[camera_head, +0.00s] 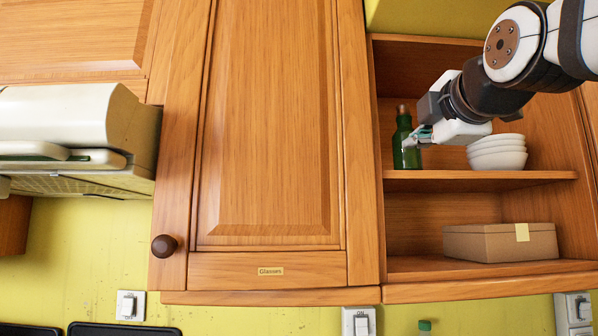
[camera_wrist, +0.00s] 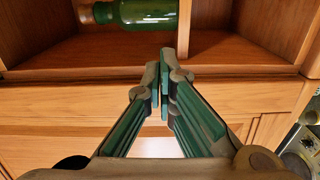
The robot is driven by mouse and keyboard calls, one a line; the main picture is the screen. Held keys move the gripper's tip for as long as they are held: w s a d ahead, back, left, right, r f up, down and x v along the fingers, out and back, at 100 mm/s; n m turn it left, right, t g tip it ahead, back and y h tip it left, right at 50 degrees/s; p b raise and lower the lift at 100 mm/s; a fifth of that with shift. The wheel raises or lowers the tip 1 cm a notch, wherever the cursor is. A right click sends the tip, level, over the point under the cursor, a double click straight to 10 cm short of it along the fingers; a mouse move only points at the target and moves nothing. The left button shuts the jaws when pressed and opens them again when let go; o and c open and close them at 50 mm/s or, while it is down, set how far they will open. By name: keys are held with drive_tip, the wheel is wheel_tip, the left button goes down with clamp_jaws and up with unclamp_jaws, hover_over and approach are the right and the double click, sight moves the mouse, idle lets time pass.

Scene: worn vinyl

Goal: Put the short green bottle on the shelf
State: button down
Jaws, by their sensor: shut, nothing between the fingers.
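A green bottle (camera_head: 403,138) with a brown cork-like top stands upright on the upper board of the open cabinet, at its left side. It also shows in the wrist view (camera_wrist: 148,12), turned sideways by the camera's roll, with its base against the shelf board. My gripper (camera_head: 412,141) is at the bottle's right in the head view and overlaps it there. In the wrist view my gripper (camera_wrist: 166,58) has its fingers together and empty, apart from the bottle. A small green top (camera_head: 424,326) shows at the bottom edge; what is below it is out of frame.
White stacked bowls (camera_head: 497,160) stand right of the bottle on the upper board (camera_head: 480,181). A cardboard box (camera_head: 499,242) sits in the lower compartment. A closed door labelled Glasses (camera_head: 270,130) is left of the open cabinet. A range hood (camera_head: 75,125) is at far left.

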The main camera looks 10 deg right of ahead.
drive_tip(key=p+x, duration=0.1)
drive_tip(key=x, duration=0.9)
drive_tip(key=shift+r+p, duration=0.3)
drive_tip(key=shift+r, duration=0.05)
drive_tip(key=shift+w, duration=0.15)
